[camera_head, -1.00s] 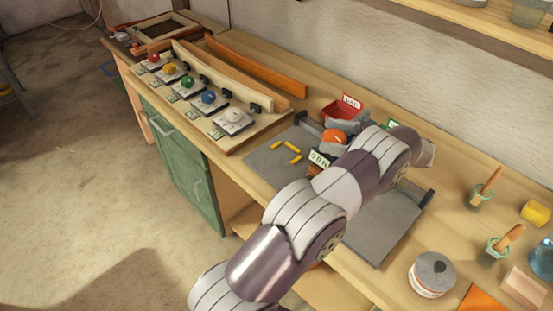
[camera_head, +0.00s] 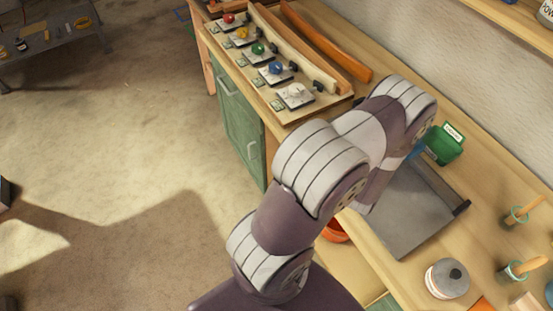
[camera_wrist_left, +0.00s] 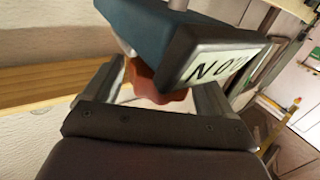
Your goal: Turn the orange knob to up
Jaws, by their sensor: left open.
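In the left wrist view, an orange knob (camera_wrist_left: 163,90) lies between the two fingers of my left gripper (camera_wrist_left: 155,78), against a dark teal box (camera_wrist_left: 150,28). A white plate (camera_wrist_left: 225,62) with black letters is on the box. The fingers are open on either side of the knob; I cannot tell whether they touch it. The knob's pointing direction is not clear. In the head view my left arm hides the knob, most of its box and the gripper. My right gripper is out of view.
A board (camera_head: 335,102) with red, yellow, green, blue and white knobs stands at the bench's far end. A grey tray (camera_head: 420,222), a green bin (camera_head: 444,143) and a lidded jar (camera_head: 447,279) are nearby. An orange thing (camera_head: 334,232) shows below the bench edge.

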